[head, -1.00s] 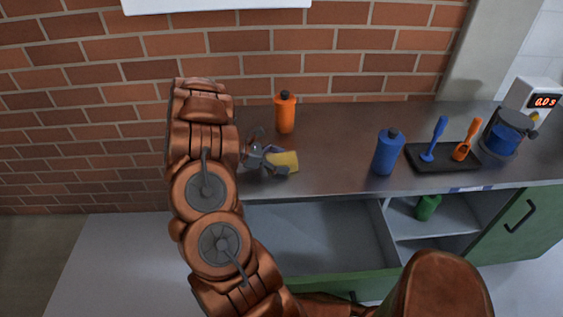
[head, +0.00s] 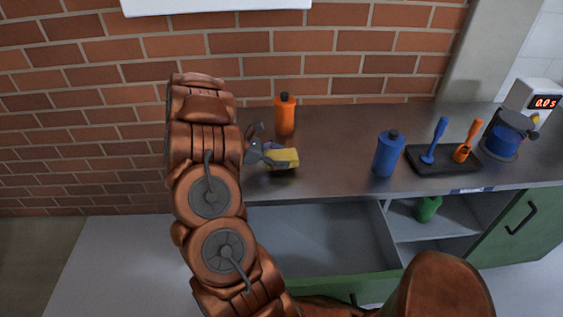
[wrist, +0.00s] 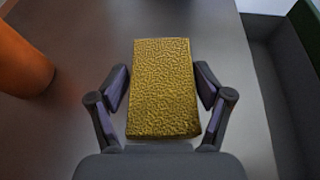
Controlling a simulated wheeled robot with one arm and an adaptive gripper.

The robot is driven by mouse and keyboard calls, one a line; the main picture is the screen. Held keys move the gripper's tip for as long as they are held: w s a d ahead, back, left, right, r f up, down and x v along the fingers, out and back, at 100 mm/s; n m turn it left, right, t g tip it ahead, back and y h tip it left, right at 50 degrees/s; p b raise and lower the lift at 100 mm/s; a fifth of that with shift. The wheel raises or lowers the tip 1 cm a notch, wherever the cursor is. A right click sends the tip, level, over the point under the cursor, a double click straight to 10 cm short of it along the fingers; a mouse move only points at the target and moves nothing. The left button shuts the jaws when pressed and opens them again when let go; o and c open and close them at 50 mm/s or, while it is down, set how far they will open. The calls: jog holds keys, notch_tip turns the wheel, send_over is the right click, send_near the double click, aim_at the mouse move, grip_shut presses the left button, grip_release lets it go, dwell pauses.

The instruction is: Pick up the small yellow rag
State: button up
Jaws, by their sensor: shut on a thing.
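The small yellow rag (wrist: 163,88) is a rough-textured rectangular block between the two fingers of my gripper (wrist: 162,90) in the wrist view. My gripper is shut on it, one finger on each long side. In the head view the rag (head: 284,157) shows at the tip of my gripper (head: 268,156), over the left part of the counter. I cannot tell from the head view how far it is above the counter.
An orange bottle (head: 285,115) stands just behind the gripper. A blue bottle (head: 388,153), a black tray (head: 440,166) with blue and orange scoops, and a device with a display (head: 536,99) stand to the right. An open drawer (head: 310,236) lies below the counter (head: 335,150).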

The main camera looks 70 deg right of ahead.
jog(key=s+a+r+b, duration=0.1)
jog(key=s+a, duration=0.2)
jog(key=s, duration=0.1)
jog(key=s+a+b, duration=0.1)
jog(key=s+a, duration=0.3)
jog(key=s+a+r+b, duration=0.1)
jog(key=s+a, duration=0.2)
jog(key=s, duration=0.1)
jog(key=shift+s+a+r+b, duration=0.1)
jog(key=shift+a+r+b, duration=0.1)
jog(key=shift+r+b, duration=0.15)
